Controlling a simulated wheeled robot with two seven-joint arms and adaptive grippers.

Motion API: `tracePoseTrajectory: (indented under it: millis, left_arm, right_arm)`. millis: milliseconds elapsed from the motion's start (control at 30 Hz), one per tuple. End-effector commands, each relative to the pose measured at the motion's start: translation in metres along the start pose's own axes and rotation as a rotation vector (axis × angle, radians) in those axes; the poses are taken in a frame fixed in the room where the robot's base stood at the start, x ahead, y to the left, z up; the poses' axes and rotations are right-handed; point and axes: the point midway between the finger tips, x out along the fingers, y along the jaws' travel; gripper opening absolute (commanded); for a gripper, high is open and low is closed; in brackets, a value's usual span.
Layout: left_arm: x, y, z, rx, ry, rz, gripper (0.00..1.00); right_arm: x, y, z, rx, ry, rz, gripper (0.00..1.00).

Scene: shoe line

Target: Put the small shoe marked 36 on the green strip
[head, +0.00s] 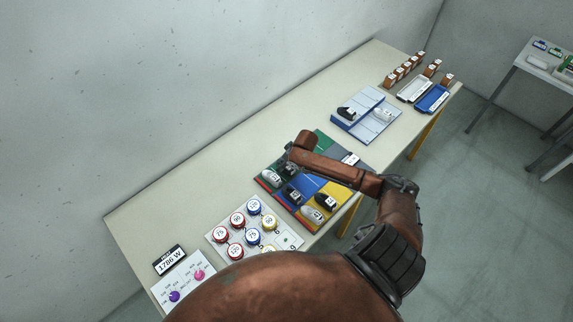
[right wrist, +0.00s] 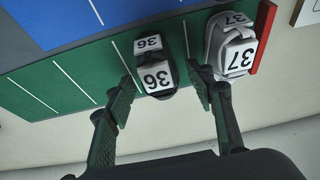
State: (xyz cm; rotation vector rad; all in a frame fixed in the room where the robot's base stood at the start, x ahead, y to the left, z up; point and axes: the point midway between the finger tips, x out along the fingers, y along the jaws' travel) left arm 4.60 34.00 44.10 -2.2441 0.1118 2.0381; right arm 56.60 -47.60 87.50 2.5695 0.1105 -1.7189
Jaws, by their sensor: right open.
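The small black shoe marked 36 (right wrist: 155,75) sits on the green strip (right wrist: 62,88) in the right wrist view, with white number labels. My right gripper (right wrist: 163,92) is open, one finger on each side of this shoe, with a visible gap on the left. I cannot tell whether the right finger touches it. A white and grey shoe marked 37 (right wrist: 232,45) stands beside it, at the strip's red end (right wrist: 264,38). In the head view my right gripper (head: 284,160) is over the far-left part of the striped board, and the shoe marked 36 cannot be made out there. My left gripper is not in view.
On the board, a black shoe (head: 291,194) is on the blue strip; a light shoe (head: 313,214) and a black shoe (head: 326,202) are on yellow. A blue rack (head: 365,117) and trays (head: 432,98) stand farther right.

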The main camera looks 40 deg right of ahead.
Motion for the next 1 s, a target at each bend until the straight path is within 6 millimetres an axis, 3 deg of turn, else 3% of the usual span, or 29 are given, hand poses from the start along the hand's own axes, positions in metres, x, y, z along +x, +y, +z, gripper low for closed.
tracePoseTrajectory:
  millis: [233, 367, 800, 1000]
  left_arm:
    - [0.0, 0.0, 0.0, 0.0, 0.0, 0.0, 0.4]
    - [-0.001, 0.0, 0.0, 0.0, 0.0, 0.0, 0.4]
    - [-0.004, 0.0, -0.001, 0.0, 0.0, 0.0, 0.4]
    - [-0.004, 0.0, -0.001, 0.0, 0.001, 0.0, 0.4]
  right_arm:
    - [-0.001, 0.0, -0.001, 0.0, 0.001, 0.0, 0.49]
    - [-0.013, 0.001, -0.002, -0.001, 0.002, 0.001, 0.49]
    - [-0.099, 0.001, -0.001, -0.002, 0.001, 0.002, 0.49]
    - [-0.119, 0.0, -0.001, 0.0, 0.0, 0.001, 0.49]
